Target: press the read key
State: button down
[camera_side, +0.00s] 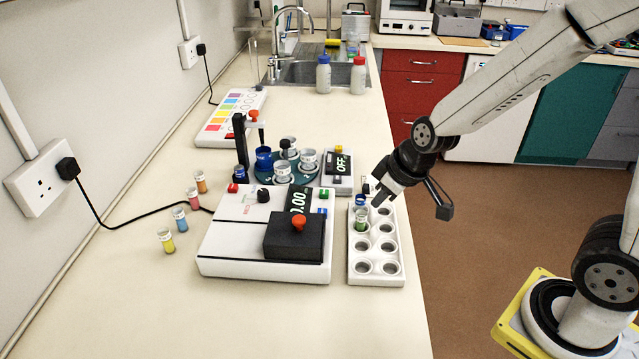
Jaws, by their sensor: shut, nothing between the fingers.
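A white instrument (225,257) stands on the bench, with a dark display (297,201) showing digits like 0.00 and a black block (285,242) topped by an orange-red knob (299,222). Small coloured keys sit on its top: a red key (233,188) at the back left, a green key (322,194) and a blue key (321,212) on the right. I cannot read which one is marked read. My gripper (376,197) is shut and empty, pointing down-left above the back of the white rack, right of the instrument and apart from its keys.
The white rack (376,280) holds a green vial (362,221) and a blue one (360,202). Several coloured vials stand left of the instrument. Behind it are a carousel with cups (283,172) and a small device reading OFF (339,165). The front bench is clear.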

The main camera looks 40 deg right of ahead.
aim_at(327, 193)
jog(key=w+r+n+t, duration=0.2)
jog(key=w, duration=0.5)
jog(key=w+r+n+t+h, duration=0.1)
jog(key=w+r+n+t, duration=0.1)
jog(key=w, duration=0.5)
jog(key=shift+w+a+r+n+h, duration=0.2)
jog(key=shift+r+n+h, duration=0.15)
jog(key=shift+n, duration=0.45)
jog(key=shift+f, duration=0.4)
jog(key=shift+f, duration=4)
jog(key=shift+f, duration=0.15)
jog(key=shift+f, duration=0.3)
